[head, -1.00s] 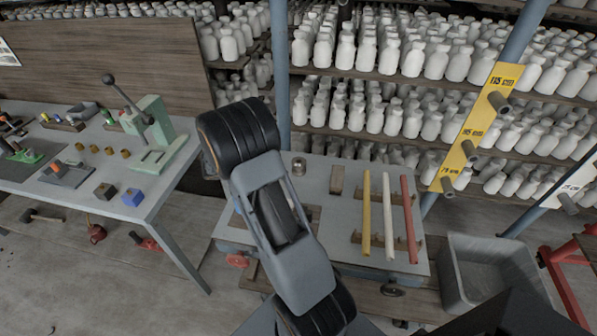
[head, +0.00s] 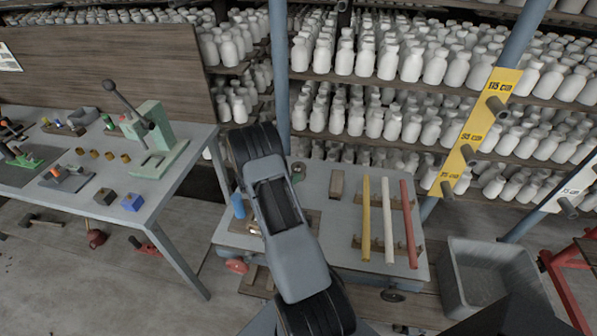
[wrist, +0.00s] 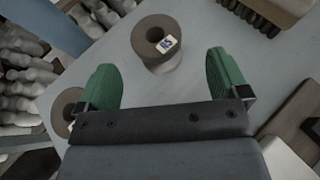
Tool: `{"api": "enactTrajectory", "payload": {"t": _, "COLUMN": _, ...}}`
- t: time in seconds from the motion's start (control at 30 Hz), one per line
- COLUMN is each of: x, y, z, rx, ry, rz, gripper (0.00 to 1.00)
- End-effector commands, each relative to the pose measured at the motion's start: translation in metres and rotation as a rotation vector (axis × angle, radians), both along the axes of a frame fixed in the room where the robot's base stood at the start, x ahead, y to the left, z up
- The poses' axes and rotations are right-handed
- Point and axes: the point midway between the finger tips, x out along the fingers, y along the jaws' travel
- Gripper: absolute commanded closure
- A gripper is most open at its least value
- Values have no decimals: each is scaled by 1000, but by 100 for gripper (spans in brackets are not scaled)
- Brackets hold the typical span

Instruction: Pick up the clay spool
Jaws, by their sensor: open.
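The spool lies beyond the fingertips, roughly in line with the gap. A second, similar spool (wrist: 62,108) is at the left, partly hidden by the left finger. In the head view, one small spool (head: 298,172) shows beside my arm, which hides my gripper.
The cart also bears a brown block (head: 336,184), yellow (head: 366,220), white (head: 388,220) and red (head: 408,222) rods on racks, and a blue cylinder (head: 238,206). A workbench (head: 170,180) stands left, a grey bin (head: 490,290) right, and shelves of white bottles behind.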

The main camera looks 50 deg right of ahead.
Motion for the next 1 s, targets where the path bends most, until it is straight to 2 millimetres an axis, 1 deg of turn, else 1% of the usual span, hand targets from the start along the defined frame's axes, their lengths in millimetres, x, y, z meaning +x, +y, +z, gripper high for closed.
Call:
{"api": "enactTrajectory", "payload": {"t": 0.07, "x": 0, "y": -5, "z": -1, "rx": 0, "ry": 0, "rz": -1, "gripper": 7}}
{"api": "enactTrajectory", "payload": {"t": 0.4, "x": -1, "y": -42, "z": -19, "rx": 0, "ry": 0, "rz": -2, "gripper": 7}}
{"api": "enactTrajectory", "payload": {"t": 0.53, "x": -1, "y": -47, "z": -22, "rx": 0, "ry": -1, "rz": -2, "gripper": 7}}
{"api": "enactTrajectory", "payload": {"t": 0.77, "x": 0, "y": -48, "z": -22, "rx": 0, "ry": -1, "rz": 0, "gripper": 7}}
{"api": "enactTrajectory", "payload": {"t": 1.0, "x": -1, "y": -48, "z": -22, "rx": 0, "ry": -1, "rz": 0, "gripper": 30}}
